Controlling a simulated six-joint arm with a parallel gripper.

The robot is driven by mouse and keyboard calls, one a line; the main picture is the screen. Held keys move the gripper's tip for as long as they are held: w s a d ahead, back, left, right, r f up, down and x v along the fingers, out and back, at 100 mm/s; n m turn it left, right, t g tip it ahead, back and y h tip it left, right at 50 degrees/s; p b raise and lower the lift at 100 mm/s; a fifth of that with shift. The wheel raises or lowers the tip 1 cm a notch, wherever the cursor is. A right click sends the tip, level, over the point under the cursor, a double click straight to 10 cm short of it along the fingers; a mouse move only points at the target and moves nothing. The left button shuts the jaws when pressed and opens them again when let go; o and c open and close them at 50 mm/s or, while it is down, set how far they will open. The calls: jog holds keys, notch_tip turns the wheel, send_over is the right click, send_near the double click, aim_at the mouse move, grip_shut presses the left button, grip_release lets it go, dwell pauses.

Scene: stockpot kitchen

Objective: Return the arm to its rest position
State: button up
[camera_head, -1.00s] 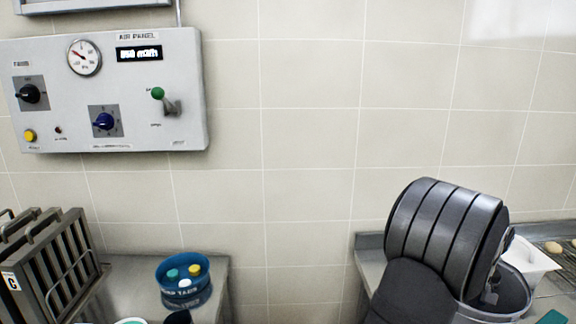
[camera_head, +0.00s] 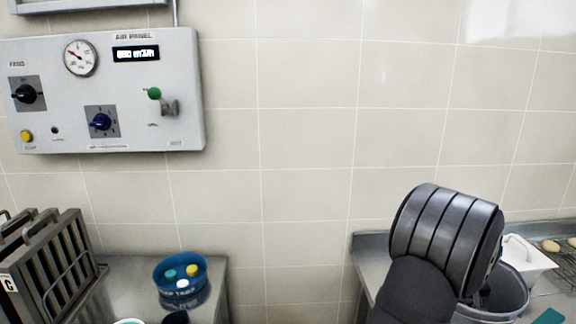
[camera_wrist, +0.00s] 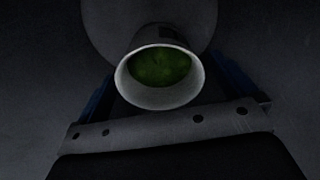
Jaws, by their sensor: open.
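In the head view my dark, ribbed arm (camera_head: 445,235) stands at the lower right, over the rim of a grey round pot (camera_head: 508,300). My gripper is hidden there. In the dark wrist view my gripper (camera_wrist: 166,88) shows a grey plate with holes and two blue parts set wide apart; it is open. A pale round cup (camera_wrist: 160,98) with green contents shows between the blue parts. I cannot tell whether it touches them. A larger pale round surface (camera_wrist: 105,35) shows behind the cup.
A wall panel (camera_head: 100,90) with knobs, a gauge and a green-tipped lever hangs at upper left. Below are metal racks (camera_head: 50,260) and a blue bowl (camera_head: 182,290) of coloured caps. A white container (camera_head: 530,262) and a wire rack (camera_head: 560,258) stand at right.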

jog(key=a+r+m, duration=0.2)
jog(key=r, duration=0.8)
jog(key=a+r+m, duration=0.2)
jog(key=r, duration=0.7)
jog(key=a+r+m+h, duration=0.1)
jog(key=a+r+m, duration=0.4)
jog(key=a, duration=0.4)
jog(key=w+a+f+n, duration=0.2)
jog(key=w+a+f, duration=0.3)
jog(key=f, duration=0.5)
jog(key=w+a+f+n, duration=0.2)
jog(key=w+a+f, duration=0.3)
jog(key=f, duration=0.5)
jog(key=shift+a+f, duration=0.3)
jog(key=shift+a, duration=0.4)
